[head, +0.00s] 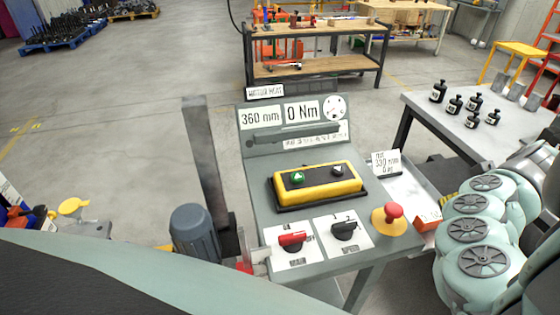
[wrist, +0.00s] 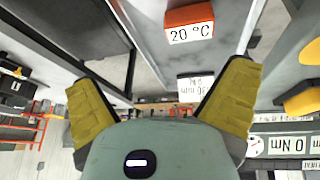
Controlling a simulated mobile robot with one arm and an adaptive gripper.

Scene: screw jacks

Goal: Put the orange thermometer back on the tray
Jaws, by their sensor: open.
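The orange thermometer (head: 428,222) is a small block at the right side of the control console, at the lower end of a pale tray (head: 408,188). In the wrist view the thermometer (wrist: 188,16) shows at the top, its white face reading 20 °C. I cannot tell whether it rests on the tray or beside it. My gripper (wrist: 160,95) is open, its two yellow fingers wide apart with nothing between them. The thermometer is beyond the fingertips, apart from them.
The console (head: 260,205) carries a yellow button box (head: 318,184), two rotary switches and a red stop button (head: 391,212). A white card (head: 386,163) stands by the tray. A table (head: 480,130) with several black weights stands at right. Open floor lies at left.

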